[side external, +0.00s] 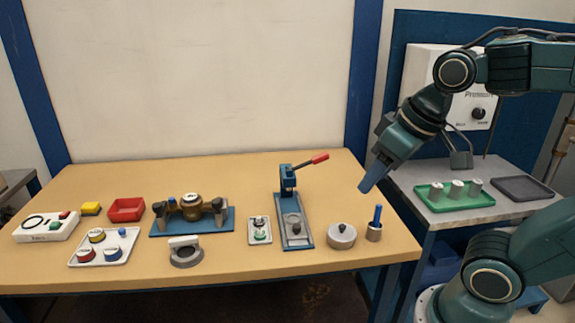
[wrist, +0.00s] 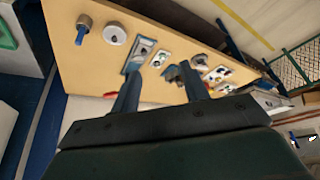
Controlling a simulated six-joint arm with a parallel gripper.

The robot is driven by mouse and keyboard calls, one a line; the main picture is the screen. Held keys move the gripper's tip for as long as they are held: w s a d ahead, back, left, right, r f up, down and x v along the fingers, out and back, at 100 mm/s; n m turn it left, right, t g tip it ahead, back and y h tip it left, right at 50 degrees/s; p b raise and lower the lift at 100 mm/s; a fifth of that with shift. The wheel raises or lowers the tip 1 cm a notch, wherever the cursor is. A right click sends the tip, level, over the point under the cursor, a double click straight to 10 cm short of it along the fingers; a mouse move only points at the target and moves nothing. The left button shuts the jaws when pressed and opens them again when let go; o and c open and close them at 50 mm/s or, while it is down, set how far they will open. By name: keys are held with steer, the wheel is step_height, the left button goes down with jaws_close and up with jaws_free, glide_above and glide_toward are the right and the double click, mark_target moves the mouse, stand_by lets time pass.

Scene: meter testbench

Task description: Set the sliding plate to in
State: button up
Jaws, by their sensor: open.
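A blue hand press (side external: 289,185) with a red-tipped lever stands upright near the right of the table. A long blue-framed base with a grey plate (side external: 294,232) runs forward from under it, with a round grey piece on top. I take this to be the sliding plate; its exact slide position is hard to tell. The press and plate also show in the wrist view (wrist: 140,54), small and distant. My gripper (side external: 372,182) is in the air above the table's right edge, right of the press and clear of it. In the wrist view its two fingers (wrist: 160,88) are apart and empty.
A round grey lidded pot (side external: 341,236) and a cup with a blue handle (side external: 375,224) stand right of the press. A small white-framed plate (side external: 259,230) and a blue fixture (side external: 193,217) are left. A side table holds a green tray (side external: 455,204).

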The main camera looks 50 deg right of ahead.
steer(key=w+d+m+g, duration=0.2)
steer(key=w, duration=0.6)
steer(key=m+g, duration=0.3)
steer(key=m, duration=0.1)
glide_above(296, 226)
step_height(296, 226, down, 15)
steer(key=shift+a+f, duration=0.1)
steer(key=shift+a, duration=0.05)
steer(key=shift+f, duration=0.2)
step_height(296, 226, down, 13)
steer(key=shift+s+f, duration=0.1)
steer(key=shift+f, duration=0.1)
steer(key=shift+d, duration=0.2)
jaws_close()
